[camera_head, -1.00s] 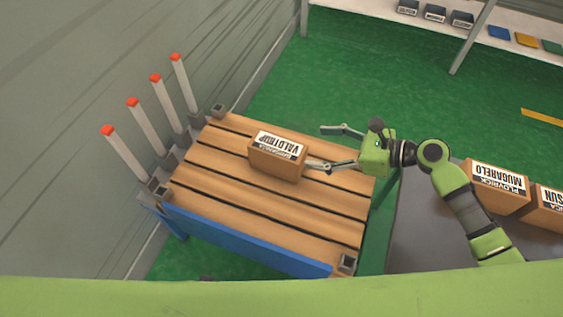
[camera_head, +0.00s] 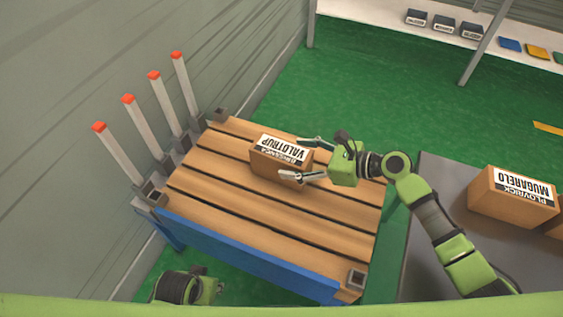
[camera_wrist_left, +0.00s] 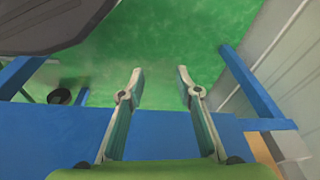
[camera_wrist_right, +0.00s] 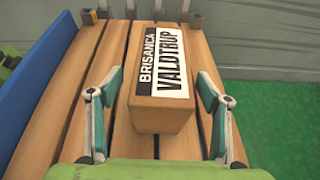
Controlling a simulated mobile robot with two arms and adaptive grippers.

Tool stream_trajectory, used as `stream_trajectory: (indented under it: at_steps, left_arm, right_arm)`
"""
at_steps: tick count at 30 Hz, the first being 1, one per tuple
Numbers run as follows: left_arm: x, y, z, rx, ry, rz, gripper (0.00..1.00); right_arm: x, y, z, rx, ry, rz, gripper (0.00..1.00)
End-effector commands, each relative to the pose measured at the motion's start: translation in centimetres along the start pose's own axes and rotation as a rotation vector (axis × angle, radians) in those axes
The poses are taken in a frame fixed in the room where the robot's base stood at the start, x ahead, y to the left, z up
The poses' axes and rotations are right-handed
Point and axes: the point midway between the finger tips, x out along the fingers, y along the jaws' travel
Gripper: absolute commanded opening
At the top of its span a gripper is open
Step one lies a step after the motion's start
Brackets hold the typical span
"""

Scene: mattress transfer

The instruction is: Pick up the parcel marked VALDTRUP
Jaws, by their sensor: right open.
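The VALDTRUP parcel (camera_head: 277,163) is a brown box with a white and black label. It lies on the slatted wooden platform (camera_head: 230,207) in the head view. It also shows in the right wrist view (camera_wrist_right: 163,115), between the fingers. My right gripper (camera_head: 306,158) is open, with one finger on each side of the parcel's near end; I cannot tell whether they touch it. My left gripper (camera_wrist_left: 160,75) is open and empty in the left wrist view, low beside blue framework. In the head view only part of the left arm shows, at the bottom left.
Grey posts with red tips (camera_head: 154,76) line the platform's left edge by the wall. A MUGARELO parcel (camera_head: 510,200) sits on a dark surface (camera_head: 432,225) at right. A white shelf (camera_head: 455,40) with small bins stands at the back. Green floor is clear behind the platform.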

Motion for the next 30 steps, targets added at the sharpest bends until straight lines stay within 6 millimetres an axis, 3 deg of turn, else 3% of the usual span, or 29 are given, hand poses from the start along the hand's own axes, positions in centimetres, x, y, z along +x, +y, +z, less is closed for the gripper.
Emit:
stream_trajectory:
  at_steps: [12, 21, 27, 30]
  left_arm:
    - [-4.8, -0.3, -1.6, -0.004, 0.028, -0.005, 0.32]
    - [-5.3, -0.3, -1.6, -0.005, 0.028, -0.005, 0.32]
    - [-5.3, -0.3, -1.7, -0.005, 0.029, -0.005, 0.32]
    - [-5.3, -0.3, -1.7, -0.005, 0.029, -0.005, 0.32]
  right_arm:
    - [4.6, -0.3, -0.1, 0.000, -0.001, 0.000, 0.71]
    - [5.0, -0.3, 0.0, 0.000, 0.000, -0.001, 0.71]
    - [5.0, -0.3, 0.0, 0.000, 0.000, 0.000, 0.23]
    - [4.9, -0.3, 0.2, -0.001, -0.004, -0.001, 0.23]
